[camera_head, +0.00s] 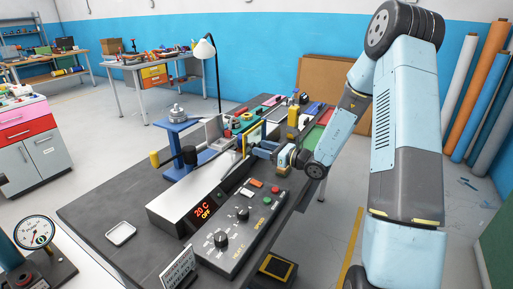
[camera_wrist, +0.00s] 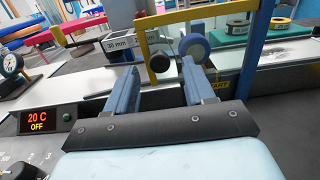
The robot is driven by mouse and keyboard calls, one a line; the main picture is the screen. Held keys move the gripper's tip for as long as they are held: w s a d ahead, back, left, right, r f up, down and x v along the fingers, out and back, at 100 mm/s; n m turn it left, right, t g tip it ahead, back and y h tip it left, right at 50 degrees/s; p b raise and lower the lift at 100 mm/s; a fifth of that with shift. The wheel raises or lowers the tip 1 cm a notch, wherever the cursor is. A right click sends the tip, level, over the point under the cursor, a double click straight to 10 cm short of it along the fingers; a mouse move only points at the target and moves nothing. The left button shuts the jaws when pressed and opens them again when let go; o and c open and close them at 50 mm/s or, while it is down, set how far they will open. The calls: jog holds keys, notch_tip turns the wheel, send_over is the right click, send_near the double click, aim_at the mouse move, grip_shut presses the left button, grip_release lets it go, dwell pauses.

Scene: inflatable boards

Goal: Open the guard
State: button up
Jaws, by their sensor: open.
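The guard appears to be the yellow-edged frame (camera_wrist: 142,48) across the wrist view, with a bar along the top and upright posts. I cannot tell whether either touches a finger. In the head view my gripper (camera_head: 256,150) is at the machine.
A blue press-like stand (camera_head: 181,145) is left of the guard. A block marked 30 mm (camera_wrist: 120,45) and tape rolls (camera_wrist: 238,24) lie beyond. A white dish (camera_head: 121,233) is on the bench.

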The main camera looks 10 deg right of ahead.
aim_at(255, 145)
jog(key=shift+x, duration=1.55)
jog(key=shift+c, duration=0.3)
grip_shut()
